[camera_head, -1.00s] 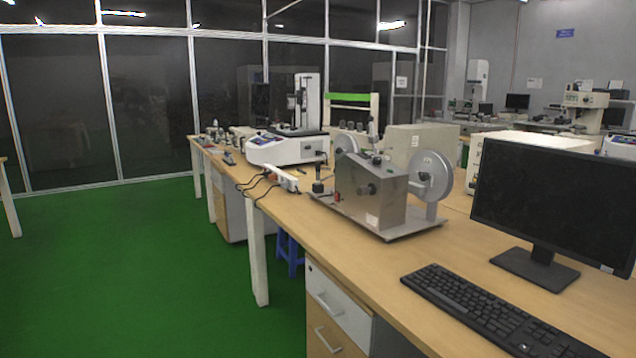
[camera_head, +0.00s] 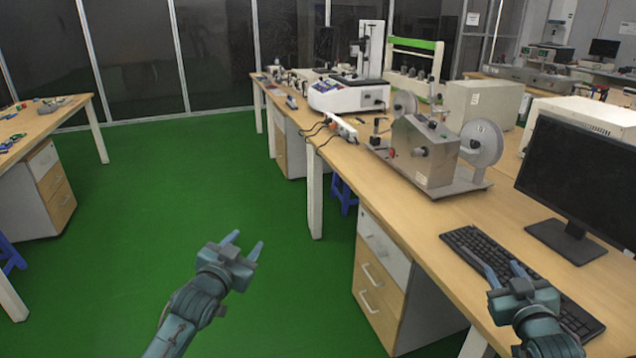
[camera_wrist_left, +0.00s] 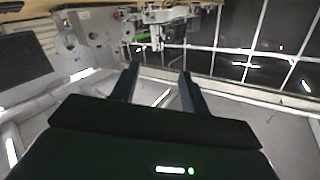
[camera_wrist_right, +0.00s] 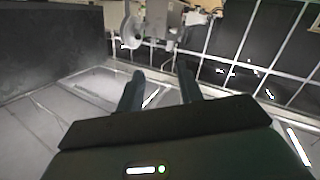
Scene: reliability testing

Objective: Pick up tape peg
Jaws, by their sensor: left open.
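I cannot make out a tape peg for certain in any view. A metal reel machine (camera_head: 428,158) with a grey disc reel (camera_head: 482,143) on its right and another behind its left stands on the long wooden table (camera_head: 400,235). My left gripper (camera_head: 246,243) is open and empty over the green floor, left of the table. My right gripper (camera_head: 497,266) is open and empty, in front of the keyboard in the picture. The left wrist view shows the left fingers apart (camera_wrist_left: 158,72), and the right wrist view shows the right fingers apart (camera_wrist_right: 161,72).
A black monitor (camera_head: 578,180) and keyboard (camera_head: 520,280) take up the table's near right. A white instrument (camera_head: 348,95), a green-topped frame (camera_head: 412,44) and a beige box (camera_head: 484,104) stand farther back. Another table (camera_head: 60,118) with small parts is at left. Green floor lies clear between.

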